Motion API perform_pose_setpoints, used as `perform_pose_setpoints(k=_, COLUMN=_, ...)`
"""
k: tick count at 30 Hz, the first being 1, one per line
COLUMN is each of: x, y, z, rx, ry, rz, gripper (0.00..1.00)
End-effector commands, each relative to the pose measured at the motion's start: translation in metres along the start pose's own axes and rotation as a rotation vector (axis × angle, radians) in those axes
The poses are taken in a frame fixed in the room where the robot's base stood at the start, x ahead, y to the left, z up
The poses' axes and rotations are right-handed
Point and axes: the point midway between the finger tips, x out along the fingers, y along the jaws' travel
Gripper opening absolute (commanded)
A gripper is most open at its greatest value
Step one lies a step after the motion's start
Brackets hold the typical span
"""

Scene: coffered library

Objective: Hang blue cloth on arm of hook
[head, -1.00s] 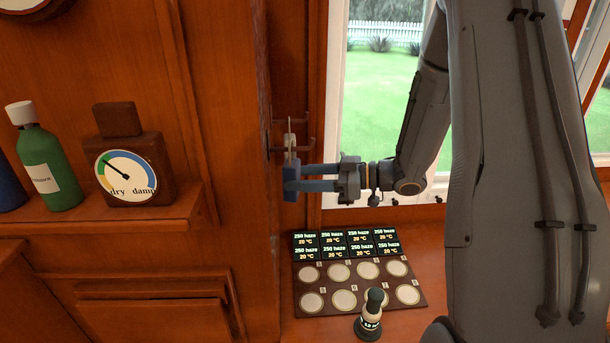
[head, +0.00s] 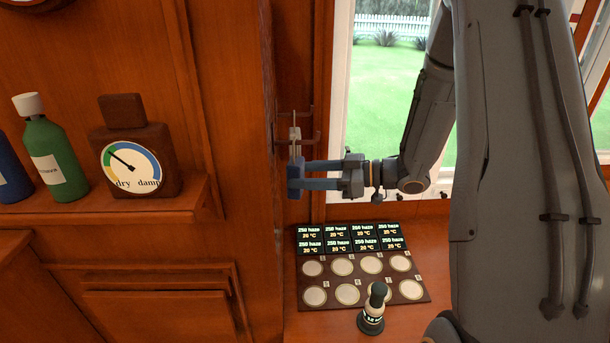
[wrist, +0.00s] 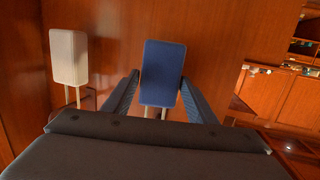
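The blue cloth (wrist: 163,72) appears in the wrist view as a small upright blue slab between the tips of my gripper's fingers (wrist: 161,88), which meet its side edges. Pale strips show below it there. In the head view the blue cloth (head: 295,177) is at the ends of my gripper (head: 310,176), which reaches in from the right. The hook (head: 312,139) has thin reddish-brown arms on the wood panel, just above and behind the cloth. A pale strip (head: 294,142) rises above the cloth beside the hook. I cannot tell whether it touches an arm.
A white slab on thin pale legs (wrist: 69,60) stands left of the blue cloth. A board with round pads and displays (head: 360,270) lies below, with a dark-topped stamp-like object (head: 372,312) at its front. A shelf (head: 130,213) at left holds bottles and a dial gauge (head: 133,165).

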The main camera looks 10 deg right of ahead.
Motion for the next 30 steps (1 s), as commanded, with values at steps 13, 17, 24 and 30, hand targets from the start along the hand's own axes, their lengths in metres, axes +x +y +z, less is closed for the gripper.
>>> perform_pose_setpoints(k=13, x=-0.005, y=0.001, z=0.0, rx=-0.001, ry=0.0, rz=0.001, gripper=0.68)
perform_pose_setpoints(k=17, x=-0.021, y=0.001, z=0.001, rx=-0.001, ry=-0.001, rz=0.004, gripper=0.68)
perform_pose_setpoints(k=24, x=-0.06, y=0.001, z=0.002, rx=0.0, ry=0.0, rz=0.004, gripper=0.68)
perform_pose_setpoints(k=30, x=-0.076, y=0.0, z=0.0, rx=0.0, ry=0.0, rz=0.001, gripper=0.68)
